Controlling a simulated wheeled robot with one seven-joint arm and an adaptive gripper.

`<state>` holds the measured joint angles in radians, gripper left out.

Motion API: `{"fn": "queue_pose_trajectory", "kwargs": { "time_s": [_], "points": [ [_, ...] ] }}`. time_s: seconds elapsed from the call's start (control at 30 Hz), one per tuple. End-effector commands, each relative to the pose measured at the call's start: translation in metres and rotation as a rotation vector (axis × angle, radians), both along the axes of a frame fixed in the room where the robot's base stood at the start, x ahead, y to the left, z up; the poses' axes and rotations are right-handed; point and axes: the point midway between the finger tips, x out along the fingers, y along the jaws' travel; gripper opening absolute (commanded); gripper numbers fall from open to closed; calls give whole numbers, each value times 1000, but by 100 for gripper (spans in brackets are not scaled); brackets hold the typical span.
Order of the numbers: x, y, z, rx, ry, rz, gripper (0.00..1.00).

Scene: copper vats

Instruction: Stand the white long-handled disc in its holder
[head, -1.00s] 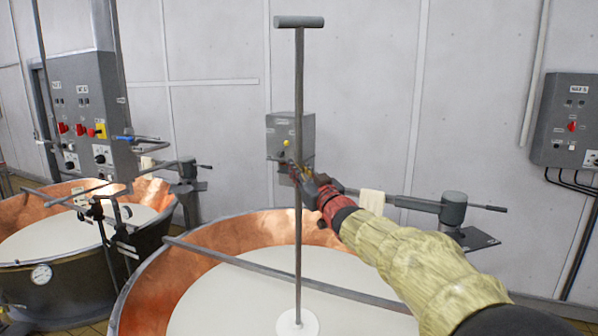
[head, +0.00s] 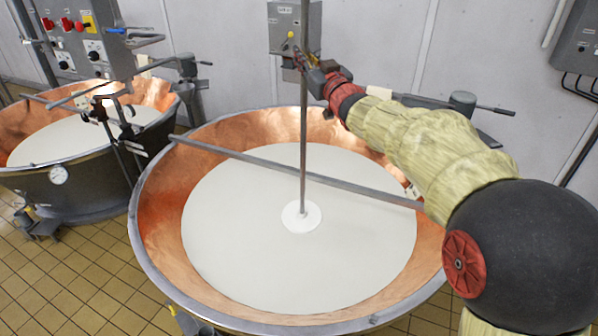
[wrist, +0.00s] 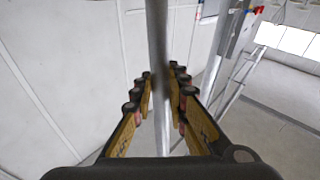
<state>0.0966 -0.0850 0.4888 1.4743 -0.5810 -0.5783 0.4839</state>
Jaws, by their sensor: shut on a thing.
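The white disc (head: 295,224) shows at the milk's surface in the near copper vat. I cannot tell whether it touches the milk or hangs just above it. Its long grey handle (head: 303,135) rises upright from it, on the near side of the bar across the vat. In the wrist view the handle (wrist: 157,40) passes between the two fingers (wrist: 160,92). The handle's top is out of the head view. I cannot make out the holder for certain.
A grey control box (head: 294,28) hangs behind my gripper. Tiled floor (head: 75,270) is clear at lower left.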

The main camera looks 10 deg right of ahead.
Motion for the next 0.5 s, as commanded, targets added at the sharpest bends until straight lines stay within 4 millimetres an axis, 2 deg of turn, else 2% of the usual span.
{"fn": "queue_pose_trajectory", "kwargs": {
  "time_s": [0.03,0.5],
  "points": [
    [-8,0,5,-1,-10,0,0],
    [-69,0,8,0,-10,0,0]
  ]
}}
